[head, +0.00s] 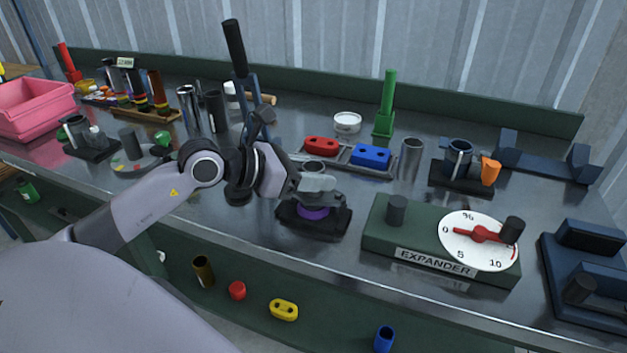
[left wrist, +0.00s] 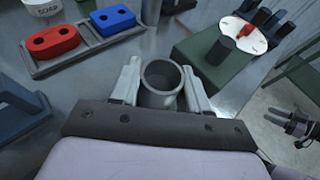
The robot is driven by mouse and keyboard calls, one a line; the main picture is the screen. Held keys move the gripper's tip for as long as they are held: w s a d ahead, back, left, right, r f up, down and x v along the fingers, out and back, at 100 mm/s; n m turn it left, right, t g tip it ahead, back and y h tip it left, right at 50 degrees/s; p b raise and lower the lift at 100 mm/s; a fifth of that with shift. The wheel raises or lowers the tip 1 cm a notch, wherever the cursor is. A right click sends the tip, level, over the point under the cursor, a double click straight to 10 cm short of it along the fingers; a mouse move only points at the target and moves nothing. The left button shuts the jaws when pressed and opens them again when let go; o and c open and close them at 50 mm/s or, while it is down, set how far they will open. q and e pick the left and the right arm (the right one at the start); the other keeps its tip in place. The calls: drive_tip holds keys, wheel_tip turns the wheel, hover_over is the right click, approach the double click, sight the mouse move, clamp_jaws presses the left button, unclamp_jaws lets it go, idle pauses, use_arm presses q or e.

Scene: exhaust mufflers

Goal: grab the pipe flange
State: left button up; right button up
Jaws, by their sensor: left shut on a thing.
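My left gripper (head: 318,190) is shut on a grey hollow pipe piece (left wrist: 161,82), one finger on each side of it in the left wrist view. In the head view the pipe's rim (head: 313,165) shows just behind the fingers. The gripper is over a black stand (head: 308,226) with a purple ring (head: 313,212) below the fingers. Two oval flange-like blocks with two holes, one red (head: 321,146) and one blue (head: 370,155), lie in a grey tray. My right gripper (left wrist: 286,122) shows small and dark at the right of the left wrist view.
A green expander block (head: 380,238) with a white dial (head: 479,240) stands close to the right of the stand. A grey tray (head: 298,156), a metal tube (head: 411,158) and a green post (head: 387,105) are behind. A yellow two-holed block (head: 283,309) lies on the lower shelf.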

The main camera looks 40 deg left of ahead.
sight(314, 166)
use_arm(q)
wheel_tip(314, 166, up, 18)
drive_tip(key=p, duration=0.1)
drive_tip(key=shift+r, duration=0.2)
